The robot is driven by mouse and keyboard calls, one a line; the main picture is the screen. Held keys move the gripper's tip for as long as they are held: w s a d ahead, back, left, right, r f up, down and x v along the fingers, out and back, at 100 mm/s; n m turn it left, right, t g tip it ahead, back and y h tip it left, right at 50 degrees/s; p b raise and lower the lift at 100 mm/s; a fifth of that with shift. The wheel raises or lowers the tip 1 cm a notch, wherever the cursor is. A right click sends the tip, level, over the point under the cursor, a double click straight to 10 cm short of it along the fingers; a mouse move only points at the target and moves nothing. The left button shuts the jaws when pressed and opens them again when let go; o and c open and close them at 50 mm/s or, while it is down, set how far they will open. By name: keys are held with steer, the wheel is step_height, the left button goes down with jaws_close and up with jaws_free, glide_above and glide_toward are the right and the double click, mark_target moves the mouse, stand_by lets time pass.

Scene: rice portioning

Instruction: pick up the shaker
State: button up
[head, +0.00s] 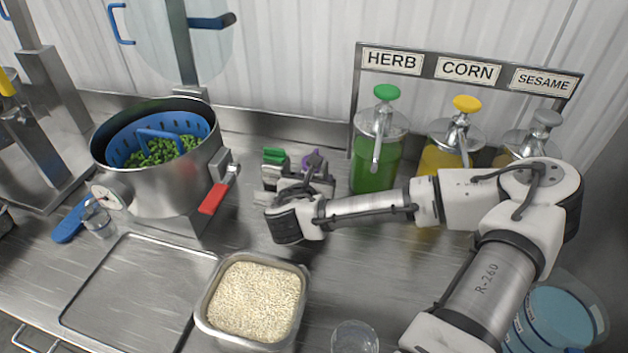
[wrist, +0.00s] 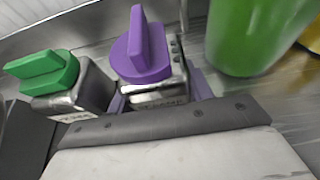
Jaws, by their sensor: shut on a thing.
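Two metal shakers stand side by side on the steel counter near the back wall. One has a purple knob top, the purple-topped shaker (head: 313,158), and it also shows in the middle of the wrist view (wrist: 150,90). The other, the green-topped shaker (head: 274,156), is just left of it and shows at the left of the wrist view (wrist: 75,92). My gripper (head: 308,182) is shut on the purple-topped shaker, at its metal body below the knob. The gripper's wrist hides the lower part of this shaker, so I cannot tell whether its base touches the counter.
A green sauce dispenser (head: 375,165) stands close to the right, beside yellow and sesame dispensers under a labelled rack (head: 468,70). A large pot (head: 160,185) with a red handle (head: 214,197) is at left. A rice pan (head: 212,318) and an empty tray (head: 140,290) lie in front.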

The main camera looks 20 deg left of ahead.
steer(key=shift+r, duration=0.1)
step_height(320, 180, up, 10)
steer(key=shift+f+b, duration=0.1)
steer(key=shift+b, duration=0.75)
steer(key=shift+f, duration=0.1)
